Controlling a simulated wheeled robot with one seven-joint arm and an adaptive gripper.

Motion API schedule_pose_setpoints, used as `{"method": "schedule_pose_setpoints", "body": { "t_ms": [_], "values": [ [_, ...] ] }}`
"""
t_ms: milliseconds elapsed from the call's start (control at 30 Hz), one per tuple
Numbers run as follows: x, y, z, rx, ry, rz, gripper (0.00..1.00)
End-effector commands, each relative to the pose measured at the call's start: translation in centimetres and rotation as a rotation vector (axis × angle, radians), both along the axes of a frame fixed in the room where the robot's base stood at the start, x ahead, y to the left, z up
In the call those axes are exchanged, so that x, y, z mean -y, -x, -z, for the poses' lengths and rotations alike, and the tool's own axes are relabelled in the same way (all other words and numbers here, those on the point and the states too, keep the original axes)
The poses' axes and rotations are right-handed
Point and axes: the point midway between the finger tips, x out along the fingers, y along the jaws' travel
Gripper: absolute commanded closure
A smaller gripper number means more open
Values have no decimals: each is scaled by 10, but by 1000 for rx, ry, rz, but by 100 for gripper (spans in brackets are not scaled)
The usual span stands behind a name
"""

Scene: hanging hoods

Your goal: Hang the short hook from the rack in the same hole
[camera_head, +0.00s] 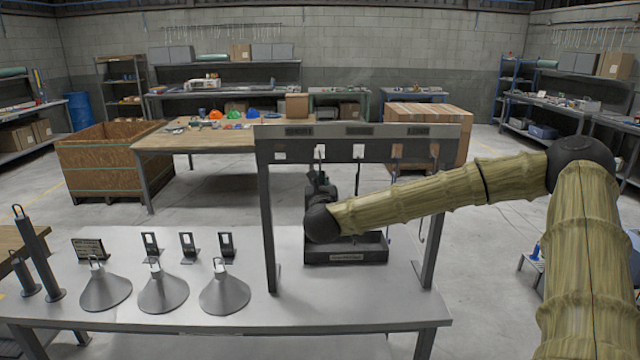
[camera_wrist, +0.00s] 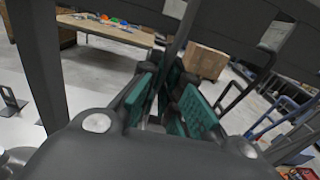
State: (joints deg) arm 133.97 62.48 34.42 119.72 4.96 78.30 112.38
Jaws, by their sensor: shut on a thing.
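The dark rack (camera_head: 357,131) stands on the grey table, with a top beam and two posts. Several small pale plates (camera_head: 358,151) show along the beam. My gripper (camera_head: 320,185) is upright below the left part of the beam. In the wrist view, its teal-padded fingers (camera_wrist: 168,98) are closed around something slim. A thin dark bar (camera_wrist: 181,42) rises from between the pads; it appears to be the short hook, but its ends are hidden. Whether it touches the rack cannot be told. A longer thin hook (camera_head: 424,215) hangs at the rack's right.
A dark tray (camera_head: 346,252) sits under the rack. Three grey conical hoods (camera_head: 163,292), small black stands (camera_head: 187,248) and two dark cylinders (camera_head: 38,252) stand to the left. Table space is free between the hoods and the rack. A wooden crate (camera_head: 105,160) is behind.

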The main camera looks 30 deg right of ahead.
Motion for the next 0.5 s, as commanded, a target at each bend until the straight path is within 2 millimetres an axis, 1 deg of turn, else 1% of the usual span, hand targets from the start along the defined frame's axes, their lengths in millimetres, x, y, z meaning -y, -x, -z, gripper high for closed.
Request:
{"method": "schedule_pose_setpoints", "body": {
  "t_ms": [167, 500],
  "values": [
    [-5, 8, 1, 1, -2, -1, 100],
    [-21, 34, 0, 1, -2, -1, 100]
  ]
}}
